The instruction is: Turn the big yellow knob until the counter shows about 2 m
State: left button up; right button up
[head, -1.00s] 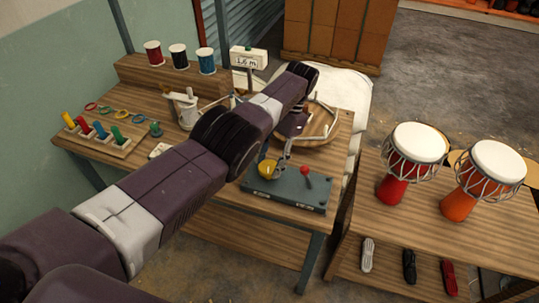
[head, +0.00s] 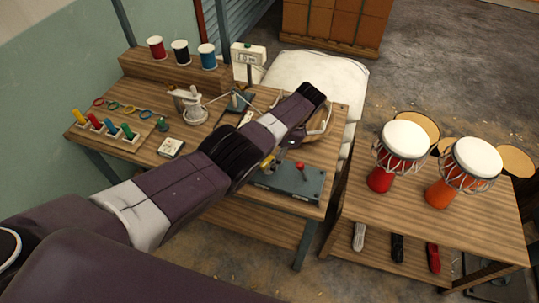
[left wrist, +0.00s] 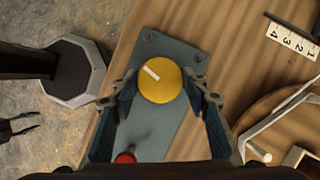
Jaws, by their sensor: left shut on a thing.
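The big yellow knob (left wrist: 162,80) sits on a grey-teal control box (left wrist: 160,140). In the left wrist view my left gripper (left wrist: 162,84) is shut on it, one finger at each side. A white mark on the knob's top slants. In the head view my left arm hides most of the knob (head: 267,162) and the gripper (head: 272,165). The white counter (head: 248,54) stands behind the bench on a post; its digits are too small to read now. A dark pronged part at the left edge of the wrist view looks like my right gripper (left wrist: 20,129); its state is unclear.
A red-balled lever (head: 300,166) stands on the box close beside the knob. Spools (head: 181,52), coloured pegs (head: 104,126) and a small winder (head: 193,108) are on the bench. Two goblet drums (head: 404,150) stand on the table to the right.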

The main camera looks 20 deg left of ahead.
pick_arm(q)
jog(key=shift+s+f, duration=0.1)
jog(key=shift+f, duration=0.05)
jog(key=o, duration=1.2)
jog(key=shift+c, duration=0.2)
jog(key=v, duration=1.2)
